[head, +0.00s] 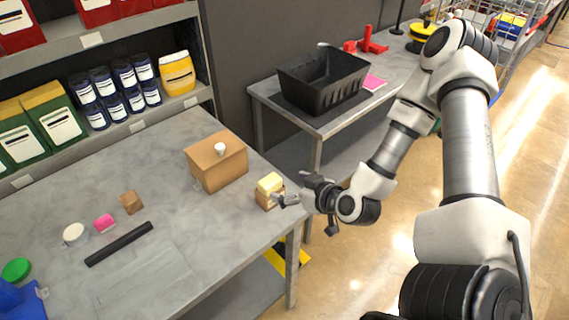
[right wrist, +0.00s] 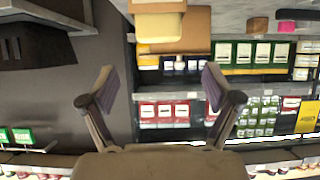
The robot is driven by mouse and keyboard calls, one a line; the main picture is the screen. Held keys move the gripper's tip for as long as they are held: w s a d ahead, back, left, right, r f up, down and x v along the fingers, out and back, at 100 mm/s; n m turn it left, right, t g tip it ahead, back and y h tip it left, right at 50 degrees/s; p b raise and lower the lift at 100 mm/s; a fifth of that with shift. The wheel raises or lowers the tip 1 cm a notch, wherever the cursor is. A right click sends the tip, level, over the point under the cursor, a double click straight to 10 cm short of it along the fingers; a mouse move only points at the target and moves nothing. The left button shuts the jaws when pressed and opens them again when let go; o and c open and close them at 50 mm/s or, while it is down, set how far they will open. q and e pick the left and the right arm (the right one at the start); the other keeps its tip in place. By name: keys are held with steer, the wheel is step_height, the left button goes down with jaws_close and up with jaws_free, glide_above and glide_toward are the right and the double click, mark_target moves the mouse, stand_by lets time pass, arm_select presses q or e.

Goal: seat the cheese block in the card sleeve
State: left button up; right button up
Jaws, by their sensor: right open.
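The pale yellow cheese block (head: 270,183) stands out above the small brown card sleeve (head: 266,201) near the table's right edge. How deep it sits in the sleeve cannot be told. In the right wrist view the cheese block (right wrist: 160,30) hangs below the sleeve (right wrist: 156,6) at the top, the picture being upside down. My right gripper (head: 284,199) is just right of them. Its fingers (right wrist: 158,88) are spread in the wrist view with nothing between them. My left gripper is out of view.
A larger brown box (head: 222,168) with a white knob-like piece on top stands left of the sleeve. A brown cube (head: 131,202), pink block (head: 104,223), white round piece (head: 74,234) and black bar (head: 119,244) lie farther left. A black crate (head: 322,82) stands on another table behind.

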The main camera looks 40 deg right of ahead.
steer(key=s+a+f+g, duration=0.3)
steer(key=s+f+g, duration=0.15)
steer(key=s, duration=0.25)
steer(key=s+a+f+m+g+h+p, duration=0.1)
steer(key=s+a+f+g, duration=0.25)
steer(key=s+f, duration=0.3)
steer(key=s+a+f+g, duration=0.3)
steer(key=s+f+g, duration=0.1)
steer(key=s, duration=0.3)
arm_select(q)
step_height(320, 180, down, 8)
steer(key=b, duration=1)
steer(key=shift+b, duration=0.35)
arm_select(e)
step_height(320, 180, down, 12)
steer(key=shift+d+r, duration=0.2)
steer(key=shift+r, duration=0.05)
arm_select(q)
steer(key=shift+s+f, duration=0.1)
arm_select(e)
steer(key=shift+w, duration=0.15)
